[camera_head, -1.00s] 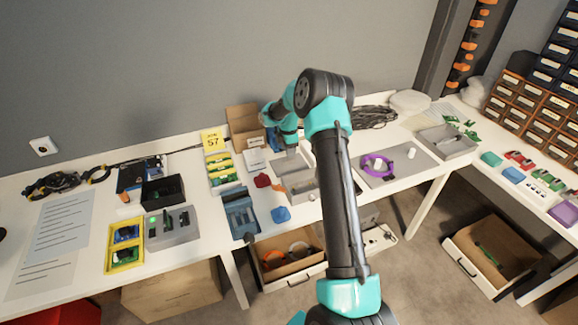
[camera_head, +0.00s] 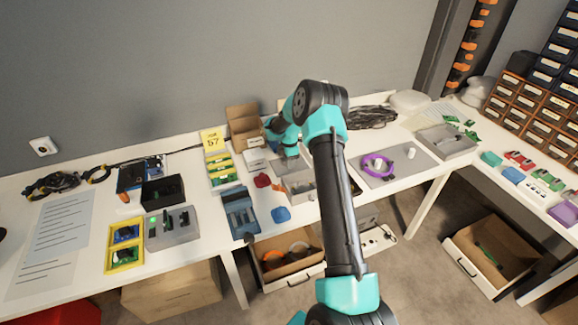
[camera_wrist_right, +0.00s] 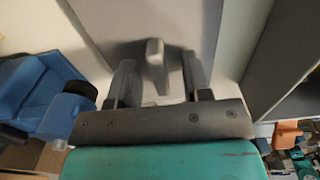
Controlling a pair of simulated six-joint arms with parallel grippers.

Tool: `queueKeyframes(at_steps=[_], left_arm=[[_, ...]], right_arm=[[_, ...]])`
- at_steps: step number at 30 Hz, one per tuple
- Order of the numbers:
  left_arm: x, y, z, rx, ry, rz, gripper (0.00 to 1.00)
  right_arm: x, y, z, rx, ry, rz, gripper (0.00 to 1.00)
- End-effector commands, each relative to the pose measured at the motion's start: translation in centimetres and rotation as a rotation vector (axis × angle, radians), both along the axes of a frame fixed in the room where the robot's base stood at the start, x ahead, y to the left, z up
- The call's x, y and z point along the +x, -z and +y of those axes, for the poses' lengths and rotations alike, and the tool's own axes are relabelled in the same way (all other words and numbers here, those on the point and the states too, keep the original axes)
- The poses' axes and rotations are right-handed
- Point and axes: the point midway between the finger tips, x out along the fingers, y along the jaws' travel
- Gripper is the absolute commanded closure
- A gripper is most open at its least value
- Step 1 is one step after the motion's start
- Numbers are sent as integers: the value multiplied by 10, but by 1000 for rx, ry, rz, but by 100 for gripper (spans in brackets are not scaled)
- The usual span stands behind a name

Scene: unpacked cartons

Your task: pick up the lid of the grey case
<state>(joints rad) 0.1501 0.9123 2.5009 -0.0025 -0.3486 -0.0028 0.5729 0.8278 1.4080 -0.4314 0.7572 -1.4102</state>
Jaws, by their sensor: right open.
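The grey case (camera_head: 300,187) sits on the white table in the head view, just in front of my right gripper (camera_head: 291,155). My arm covers part of that area, so the lid is hard to make out there. In the right wrist view a pale grey flat surface, seemingly the lid (camera_wrist_right: 115,30), carries a small upright handle (camera_wrist_right: 155,52). My right gripper (camera_wrist_right: 158,82) is open, one finger on each side of the handle in the picture. I cannot tell whether the fingers touch the lid. My left gripper is not in view.
A blue case (camera_head: 240,212) and small red and blue pieces lie left of the grey case. A grey mat (camera_head: 398,174) with a purple ring (camera_head: 377,166) lies to the right. An open cardboard box (camera_head: 244,122) stands behind. An open drawer (camera_head: 287,262) juts out below.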

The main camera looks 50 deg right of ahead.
Motion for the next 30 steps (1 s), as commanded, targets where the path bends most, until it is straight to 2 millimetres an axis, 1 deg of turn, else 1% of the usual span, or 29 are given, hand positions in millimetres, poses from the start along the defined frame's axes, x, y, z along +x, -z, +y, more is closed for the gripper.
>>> queueKeyframes(at_steps=[13, 26, 27, 30], left_arm=[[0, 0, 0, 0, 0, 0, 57], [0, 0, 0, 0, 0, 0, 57], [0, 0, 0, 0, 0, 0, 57], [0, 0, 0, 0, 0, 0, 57]], right_arm=[[0, 0, 0, 0, 0, 0, 56], [0, 0, 0, 0, -1, 0, 97], [0, 0, 0, 0, -1, 0, 100], [0, 0, 0, 0, -1, 0, 100]])
